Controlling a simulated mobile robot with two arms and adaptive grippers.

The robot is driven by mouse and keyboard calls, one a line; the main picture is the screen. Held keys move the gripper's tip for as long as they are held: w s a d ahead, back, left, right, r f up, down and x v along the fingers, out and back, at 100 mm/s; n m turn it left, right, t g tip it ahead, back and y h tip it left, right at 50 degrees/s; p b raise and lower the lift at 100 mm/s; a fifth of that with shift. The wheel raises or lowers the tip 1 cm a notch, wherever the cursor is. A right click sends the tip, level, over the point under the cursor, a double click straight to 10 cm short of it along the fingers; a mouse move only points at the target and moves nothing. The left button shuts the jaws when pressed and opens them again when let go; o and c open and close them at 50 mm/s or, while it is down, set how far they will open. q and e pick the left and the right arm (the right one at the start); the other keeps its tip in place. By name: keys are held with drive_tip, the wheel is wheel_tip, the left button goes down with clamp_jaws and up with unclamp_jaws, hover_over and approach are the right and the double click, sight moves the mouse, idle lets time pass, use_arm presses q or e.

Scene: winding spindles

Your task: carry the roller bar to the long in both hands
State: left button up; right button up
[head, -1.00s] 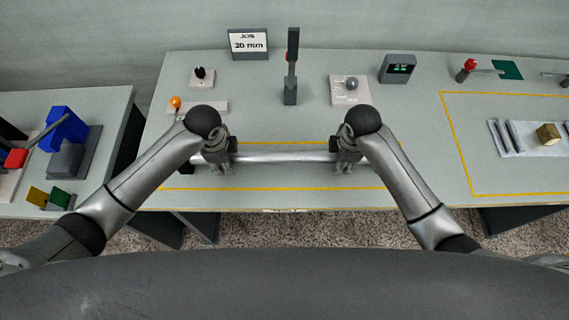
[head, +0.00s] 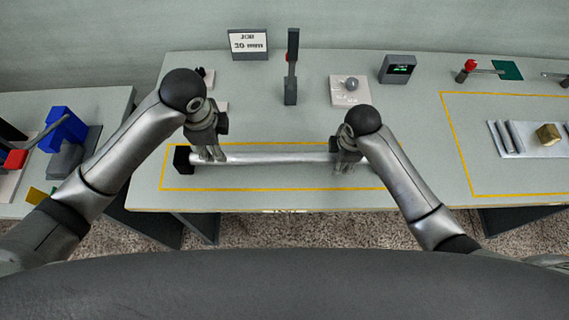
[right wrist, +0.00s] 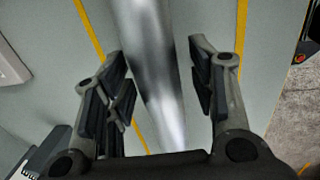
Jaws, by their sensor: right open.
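The silver roller bar (head: 270,159) lies level inside a yellow outline at the table's front, its left end at a black block (head: 182,160). My right gripper (head: 346,162) is open near the bar's right end. In the right wrist view the bar (right wrist: 150,60) runs between the parted fingers (right wrist: 160,62). My left gripper (head: 210,157) is over the bar near its left end, fingers pointing down. Whether its jaws are open is unclear. The bar's right end is partly hidden by my right gripper and arm.
A 20 mm sign (head: 248,43), an upright dark lever (head: 291,70), a grey-knob plate (head: 350,92) and a small display (head: 398,68) stand behind. A larger yellow outline at right surrounds a tray (head: 507,149) with bars and a brass block (head: 548,134). The table between is clear.

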wheel_tip(320, 180, up, 12)
drive_tip(key=s, duration=0.1)
drive_tip(key=shift+s+f, duration=0.15)
drive_tip(key=shift+s, duration=0.25)
idle(0.3)
